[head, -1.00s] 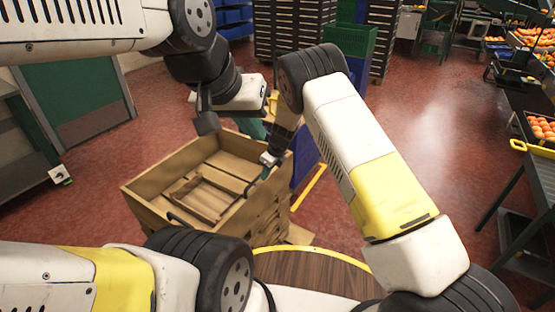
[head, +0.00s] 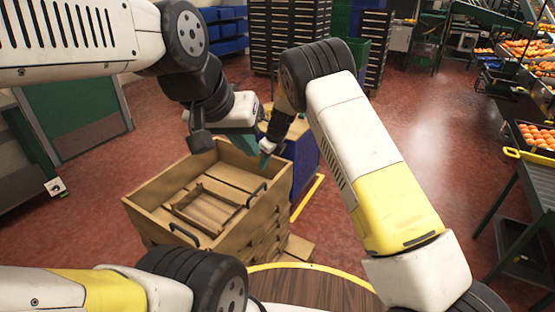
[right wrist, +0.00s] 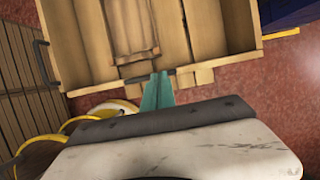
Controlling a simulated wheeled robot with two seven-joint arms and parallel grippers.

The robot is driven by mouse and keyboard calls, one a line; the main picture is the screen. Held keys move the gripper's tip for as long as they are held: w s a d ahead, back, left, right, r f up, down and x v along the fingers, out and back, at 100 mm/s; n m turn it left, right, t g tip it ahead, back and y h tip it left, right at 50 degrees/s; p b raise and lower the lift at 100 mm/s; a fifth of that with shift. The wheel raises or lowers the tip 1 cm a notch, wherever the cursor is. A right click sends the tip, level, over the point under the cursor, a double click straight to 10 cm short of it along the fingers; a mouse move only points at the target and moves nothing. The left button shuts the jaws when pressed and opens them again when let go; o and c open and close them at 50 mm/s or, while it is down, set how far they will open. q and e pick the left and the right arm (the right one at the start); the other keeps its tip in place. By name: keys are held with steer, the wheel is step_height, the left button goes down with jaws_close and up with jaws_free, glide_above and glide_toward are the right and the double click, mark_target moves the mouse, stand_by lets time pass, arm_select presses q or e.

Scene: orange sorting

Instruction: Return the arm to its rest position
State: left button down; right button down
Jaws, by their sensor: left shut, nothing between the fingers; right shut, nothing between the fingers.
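My right gripper (head: 264,159) is empty, just above and beyond the far right corner of a wooden crate (head: 150,212) in the head view. In the right wrist view its teal fingertips (right wrist: 157,90) are together, in front of the crate wall (right wrist: 215,72) and close to a dark handle (right wrist: 148,76). How far they are from it is hard to tell. My left gripper (head: 240,146) hangs behind the crate's far edge, partly hidden by its own wrist; it holds nothing that I can see.
Inside the crate lies a smaller wooden frame (head: 207,205). A blue bin (head: 304,158) stands right of the crate. A round wooden surface (head: 310,288) is in front. Red floor (head: 415,130) to the right is open.

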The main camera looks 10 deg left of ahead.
steer(key=s+d+r+n+t+y, duration=0.1)
steer(key=s+d+r+n, duration=0.45)
steer(key=d+r, duration=0.6)
steer(key=s+d+r+n+t, duration=0.1)
steer(key=s+d+r+n, duration=0.45)
steer(key=d+r, duration=0.6)
steer(key=s+d+r+n+t+h, duration=0.1)
steer(key=s+d+r+n, duration=0.1)
steer(key=s, duration=0.5)
steer(key=s+d+r+n+t, duration=0.1)
steer(key=s+d+r+n, duration=0.1)
steer(key=s+d+n, duration=0.3)
steer(key=s+d+r+n+t+h, duration=0.1)
steer(key=s+d+n, duration=0.3)
steer(key=s, duration=0.7)
steer(key=shift+d+r+n+h, duration=0.2)
steer(key=shift+r+n+h, duration=0.1)
steer(key=shift+r, duration=0.15)
steer(key=shift+s, duration=0.1)
